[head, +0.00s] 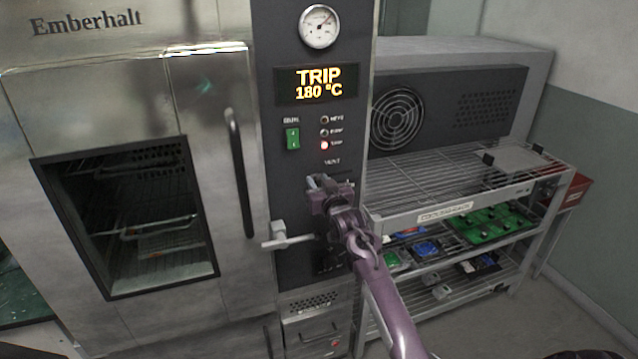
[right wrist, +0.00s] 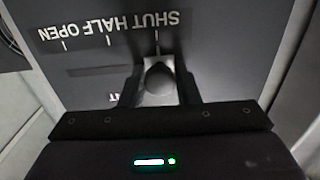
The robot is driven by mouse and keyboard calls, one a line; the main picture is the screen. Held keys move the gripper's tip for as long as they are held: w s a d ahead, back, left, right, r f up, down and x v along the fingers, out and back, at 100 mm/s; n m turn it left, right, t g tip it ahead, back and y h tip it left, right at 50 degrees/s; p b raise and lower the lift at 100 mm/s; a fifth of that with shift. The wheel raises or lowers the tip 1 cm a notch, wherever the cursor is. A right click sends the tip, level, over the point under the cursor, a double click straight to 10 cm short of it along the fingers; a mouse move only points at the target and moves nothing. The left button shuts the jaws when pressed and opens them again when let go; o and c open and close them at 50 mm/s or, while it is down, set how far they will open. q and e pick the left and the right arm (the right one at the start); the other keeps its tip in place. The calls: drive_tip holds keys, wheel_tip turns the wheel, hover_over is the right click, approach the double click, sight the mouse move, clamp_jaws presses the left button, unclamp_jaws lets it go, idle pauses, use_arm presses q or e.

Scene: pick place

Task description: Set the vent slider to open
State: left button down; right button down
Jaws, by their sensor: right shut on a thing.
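The upside-down scale (right wrist: 110,30) reads SHUT, HALF, OPEN, with OPEN at the left of that picture. My right gripper (right wrist: 160,88) is shut on the knob, one finger on each side. In the head view my right gripper (head: 320,183) is at the panel just below the VENT label (head: 332,161) and hides the slider. My left gripper is not in view.
A lever handle (head: 285,238) sticks out of the panel at the lower left of my gripper. The oven door handle (head: 240,172) stands further left. A wire rack (head: 440,187) holding boards is at the right. The display (head: 317,84) reads TRIP 180 °C.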

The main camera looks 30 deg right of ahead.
sight(350, 170)
drive_tip(key=d, duration=0.3)
drive_tip(key=s+d+b, duration=0.1)
drive_tip(key=d, duration=0.2)
drive_tip(key=s+d+b, duration=0.1)
drive_tip(key=d, duration=0.3)
drive_tip(key=shift+s+d, duration=0.1)
drive_tip(key=shift+s, duration=0.15)
drive_tip(key=c, duration=1.4)
unclamp_jaws()
drive_tip(key=shift+c, duration=0.2)
drive_tip(key=shift+o, duration=1.4)
drive_tip(key=shift+d, duration=0.1)
